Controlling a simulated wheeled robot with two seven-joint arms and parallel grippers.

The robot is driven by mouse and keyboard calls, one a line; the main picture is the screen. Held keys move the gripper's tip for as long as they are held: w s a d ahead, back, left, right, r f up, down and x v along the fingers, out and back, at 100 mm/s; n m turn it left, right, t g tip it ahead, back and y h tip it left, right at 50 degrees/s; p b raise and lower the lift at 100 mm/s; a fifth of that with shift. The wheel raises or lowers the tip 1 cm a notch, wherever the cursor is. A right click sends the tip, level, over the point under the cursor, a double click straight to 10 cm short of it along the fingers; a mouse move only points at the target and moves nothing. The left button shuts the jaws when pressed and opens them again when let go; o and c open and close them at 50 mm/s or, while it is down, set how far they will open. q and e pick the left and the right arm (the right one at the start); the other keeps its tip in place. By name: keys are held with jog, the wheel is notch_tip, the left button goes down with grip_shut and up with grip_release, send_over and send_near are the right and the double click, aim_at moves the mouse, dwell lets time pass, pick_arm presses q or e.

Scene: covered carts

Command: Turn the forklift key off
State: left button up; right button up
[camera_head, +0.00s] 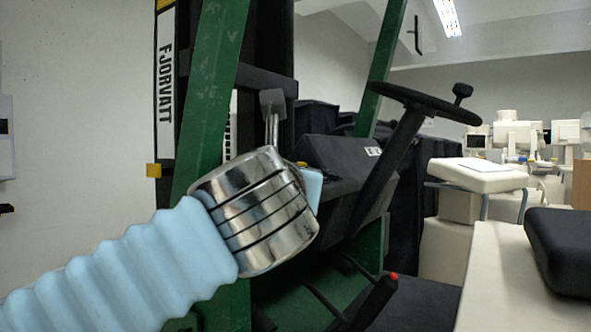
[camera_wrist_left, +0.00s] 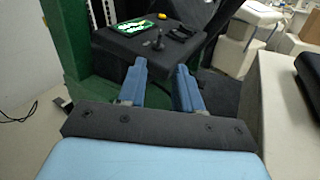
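The forklift has green posts (camera_head: 212,95) and a black dash panel (camera_head: 338,160), largely hidden behind my left wrist in the head view. In the left wrist view the panel (camera_wrist_left: 125,42) carries a green and white label (camera_wrist_left: 130,27), a small dark upright stalk (camera_wrist_left: 158,41) and a yellow knob (camera_wrist_left: 162,16). The stalk may be the key; I cannot tell for sure, nor its turn position. My left gripper (camera_wrist_left: 160,70) has two blue fingers, apart and empty, pointing at the panel short of the stalk. My right gripper is in neither view.
The steering wheel (camera_head: 425,102) and its slanted column (camera_head: 388,170) stand right of my left wrist. A grey-headed lever (camera_head: 272,108) rises just above the wrist. A red-tipped lever (camera_head: 380,292) is low down. A black seat cushion (camera_head: 562,250) is at the right.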

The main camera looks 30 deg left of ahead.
pick_arm(q)
jog(key=x, duration=1.4)
grip_shut()
